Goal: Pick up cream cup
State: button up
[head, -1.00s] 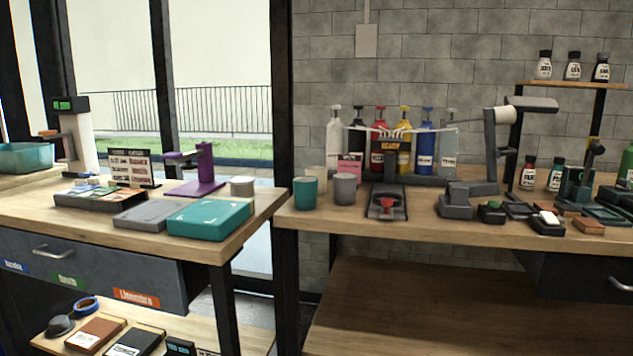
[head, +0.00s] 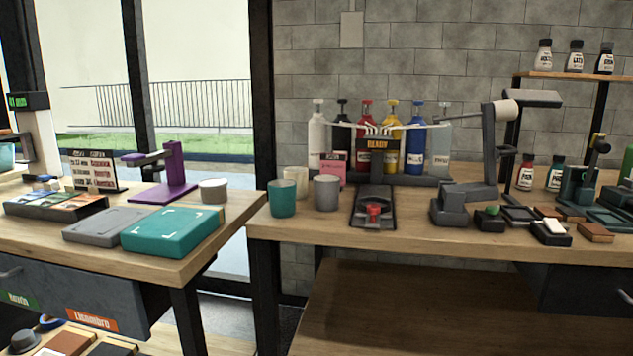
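A cream cup (head: 295,178) stands near the left end of the right-hand workbench (head: 330,236). It is upright and partly hidden behind a teal cup (head: 282,199) and a grey cup (head: 327,193). A separate wide off-white round container (head: 213,190) stands at the right of the left-hand table (head: 190,265). My gripper is not in view, so its state and its place relative to the cream cup do not show.
A rack of coloured pump bottles (head: 415,150) stands behind the cups. A gap separates the two tables. Bench space in front of the cups is clear.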

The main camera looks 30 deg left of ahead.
aim_at(299, 174)
jog(key=i, duration=0.25)
jog(key=u, duration=2.15)
